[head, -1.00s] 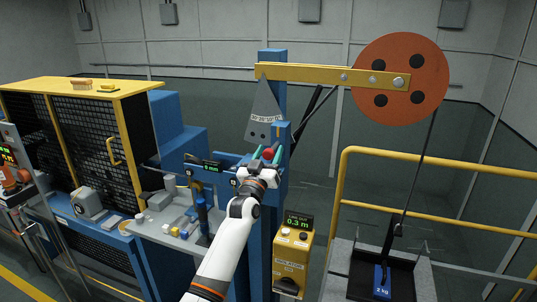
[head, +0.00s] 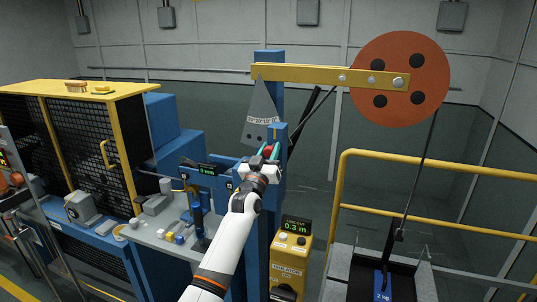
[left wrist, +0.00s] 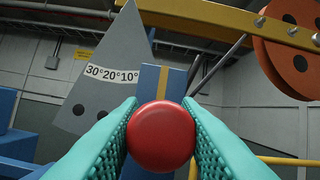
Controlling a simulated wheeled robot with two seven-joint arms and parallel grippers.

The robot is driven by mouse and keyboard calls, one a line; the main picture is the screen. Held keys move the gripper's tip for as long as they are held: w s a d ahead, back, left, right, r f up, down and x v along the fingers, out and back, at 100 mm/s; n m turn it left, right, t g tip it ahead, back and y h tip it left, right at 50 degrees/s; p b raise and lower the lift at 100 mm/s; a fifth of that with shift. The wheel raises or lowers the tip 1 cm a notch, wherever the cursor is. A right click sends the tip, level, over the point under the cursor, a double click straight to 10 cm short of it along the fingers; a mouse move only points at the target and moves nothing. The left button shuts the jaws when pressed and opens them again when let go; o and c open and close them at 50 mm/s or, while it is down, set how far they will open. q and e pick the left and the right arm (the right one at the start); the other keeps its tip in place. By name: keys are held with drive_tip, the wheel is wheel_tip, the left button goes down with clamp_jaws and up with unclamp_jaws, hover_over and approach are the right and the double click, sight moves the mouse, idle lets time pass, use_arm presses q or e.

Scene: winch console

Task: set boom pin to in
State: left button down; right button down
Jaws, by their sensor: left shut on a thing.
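The red round knob of the boom pin (left wrist: 161,136) is between the teal fingers of my left gripper (left wrist: 160,140) in the left wrist view, with a finger against each side. In the head view my left gripper (head: 268,152) is at the blue post (head: 268,100), below the boom, and the knob shows as a small red spot. My left gripper is shut on the knob. The pin's shaft is hidden behind the knob, so its depth cannot be seen. My right gripper is not in view.
A grey angle plate (head: 261,115) marked 30°, 20°, 10° hangs beside the post. The yellow boom (head: 320,75) carries an orange sheave (head: 425,75). A yellow box (head: 290,262) reads 0.3 m. A yellow rail (head: 440,172) stands to the right, a mesh cage (head: 82,140) to the left.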

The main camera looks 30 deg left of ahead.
use_arm(q)
drive_tip(key=c, duration=1.3)
unclamp_jaws()
drive_tip(key=shift+o, duration=1.1)
drive_tip(key=shift+w, duration=0.1)
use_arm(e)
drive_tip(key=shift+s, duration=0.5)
use_arm(q)
drive_tip(key=shift+s+d+f, duration=0.15)
drive_tip(key=shift+s+f, duration=0.2)
drive_tip(key=shift+s, duration=0.2)
drive_tip(key=b+v, duration=0.3)
drive_tip(key=v, duration=0.7)
drive_tip(key=shift+s, duration=0.4)
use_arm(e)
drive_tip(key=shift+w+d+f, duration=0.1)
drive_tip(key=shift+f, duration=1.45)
use_arm(q)
drive_tip(key=shift+d+f, duration=0.1)
